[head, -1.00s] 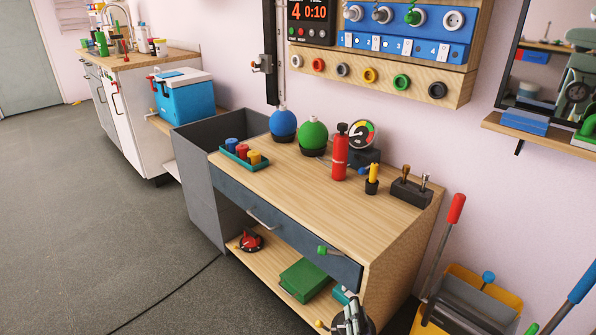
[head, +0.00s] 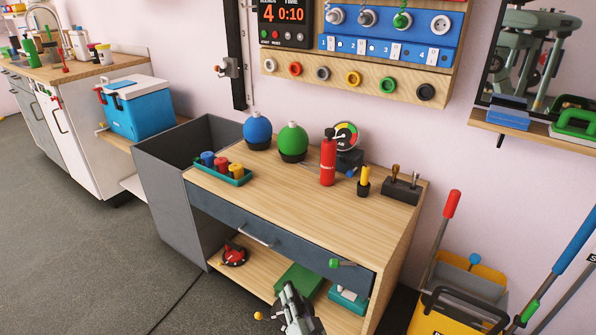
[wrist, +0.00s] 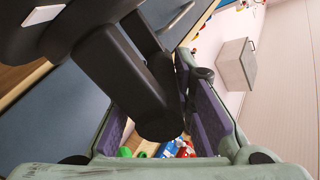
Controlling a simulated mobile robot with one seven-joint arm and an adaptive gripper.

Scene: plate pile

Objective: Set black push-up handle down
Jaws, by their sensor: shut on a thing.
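The black push-up handle (wrist: 125,75) fills much of the wrist view, close to the camera, with a thick rounded black bar reaching down between the fingers. My gripper (wrist: 168,125) is shut on it, with purple finger pads on both sides. In the head view my gripper (head: 292,305) is at the bottom edge, in front of the workbench's lower shelf. The handle is hard to make out there against the dark gripper parts. Its underside and far end are hidden.
The wooden workbench top (head: 290,195) carries a teal tray (head: 225,177), balls and a red extinguisher (head: 328,160); its front middle is clear. A wall shelf (head: 535,130) at right holds a green handle (head: 577,127). A yellow bucket (head: 455,300) stands right of the bench.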

